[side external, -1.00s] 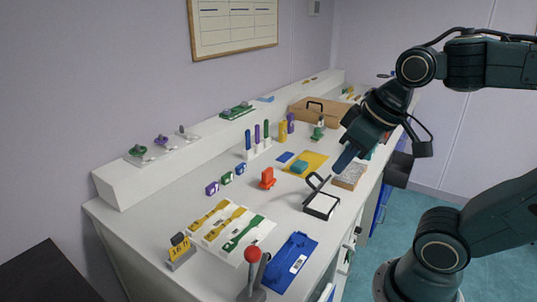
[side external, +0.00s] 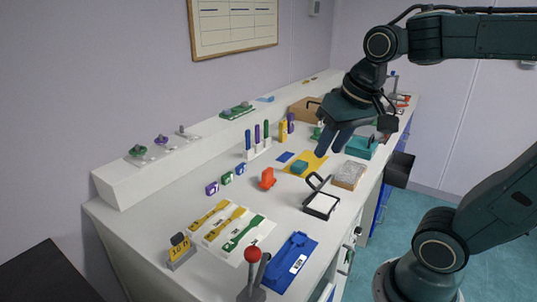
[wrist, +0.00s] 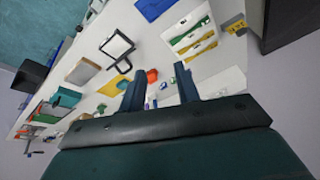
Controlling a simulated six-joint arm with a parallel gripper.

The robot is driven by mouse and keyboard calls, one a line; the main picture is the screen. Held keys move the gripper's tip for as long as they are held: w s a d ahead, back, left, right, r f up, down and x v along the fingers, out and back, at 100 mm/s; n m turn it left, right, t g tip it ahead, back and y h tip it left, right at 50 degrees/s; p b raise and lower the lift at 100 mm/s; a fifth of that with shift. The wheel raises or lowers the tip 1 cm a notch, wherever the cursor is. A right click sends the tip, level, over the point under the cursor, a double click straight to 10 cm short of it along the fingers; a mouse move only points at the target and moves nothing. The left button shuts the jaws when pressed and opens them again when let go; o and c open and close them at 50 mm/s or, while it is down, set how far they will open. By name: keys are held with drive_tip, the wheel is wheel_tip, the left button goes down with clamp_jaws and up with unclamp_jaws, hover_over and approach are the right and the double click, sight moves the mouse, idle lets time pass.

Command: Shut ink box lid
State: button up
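The ink box (side external: 321,204) is a small black tray with a white inside, near the front edge of the bench. Its white inside is uncovered. A dark lid with a loop-like outline (side external: 317,182) stands tilted up at the box's back edge. The box also shows in the wrist view (wrist: 116,46), with the dark loop (wrist: 124,67) beside it. My gripper (side external: 329,153) is above the bench, behind the box and apart from it. In the wrist view its two fingers (wrist: 160,82) are spread, with nothing held between them.
A yellow mat (side external: 313,170) with a teal block (side external: 299,167) lies behind the box. A grey-topped block (side external: 349,175) stands to its right and an orange object (side external: 267,178) to its left. A blue tray (side external: 288,262) lies in front.

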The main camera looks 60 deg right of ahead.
drive_tip(key=w+d+m+g, duration=0.3)
drive_tip(key=w+d+m, duration=0.4)
drive_tip(key=w+d, duration=0.1)
drive_tip(key=m+g, duration=0.1)
drive_tip(key=m, duration=0.6)
hover_over(311, 184)
drive_tip(key=w+d, duration=0.2)
drive_tip(key=d, duration=0.1)
drive_tip(key=shift+y, duration=0.3)
wheel_tip(311, 184, down, 5)
drive_tip(key=shift+a+f, duration=0.1)
wheel_tip(311, 184, down, 14)
drive_tip(key=shift+s+r, duration=0.1)
drive_tip(key=shift+r, duration=0.05)
clamp_jaws()
